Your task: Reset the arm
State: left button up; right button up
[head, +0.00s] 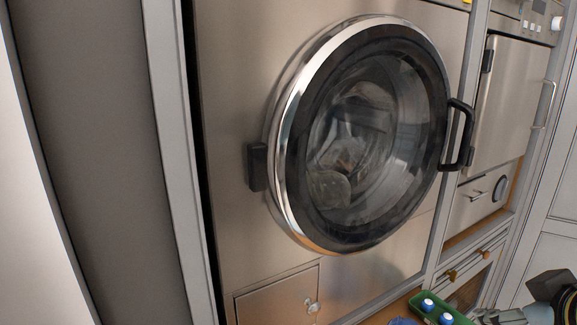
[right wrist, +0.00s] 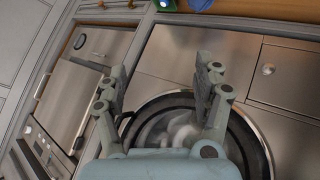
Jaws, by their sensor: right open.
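My right gripper (right wrist: 160,74) is open and empty in the right wrist view. Its two grey fingers stand well apart in front of the round door (right wrist: 262,145) of a steel washing machine. No object is between the fingers. Part of my right arm (head: 550,290) shows at the lower right corner of the head view, cut off by the edge. My left gripper and left arm do not show.
The washer's round glass door (head: 296,150) is closed, with a black handle (head: 459,135) at its right. A green tray (head: 441,310) with blue-capped bottles is at the bottom right. A steel appliance (head: 508,105) stands right of the washer.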

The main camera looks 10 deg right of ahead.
jog(key=s+a+f+g+y, duration=0.2)
jog(key=s+a+f, duration=0.15)
jog(key=s, duration=0.25)
jog(key=s+a+f+g+y, duration=0.1)
jog(key=s+a+f+g, duration=0.1)
jog(key=s+a+g, duration=0.3)
jog(key=s+d+f+b, duration=0.1)
jog(key=s+f+b, duration=0.15)
jog(key=f, duration=1.05)
jog(key=s+d+f+m+b, duration=0.15)
jog(key=f+b, duration=0.25)
jog(key=f, duration=0.9)
jog(key=s+d+f+n+b, duration=0.1)
jog(key=f+b, duration=0.3)
jog(key=f, duration=1)
jog(key=s+d+f+b, duration=0.1)
jog(key=s+f+b, duration=0.5)
jog(key=s+f, duration=1)
notch_tip(320, 180, down, 3)
jog(key=shift+s+f+m+g, duration=0.1)
jog(key=shift+s+m+g, duration=0.2)
jog(key=shift+s+m, duration=0.05)
jog(key=shift+d, duration=0.1)
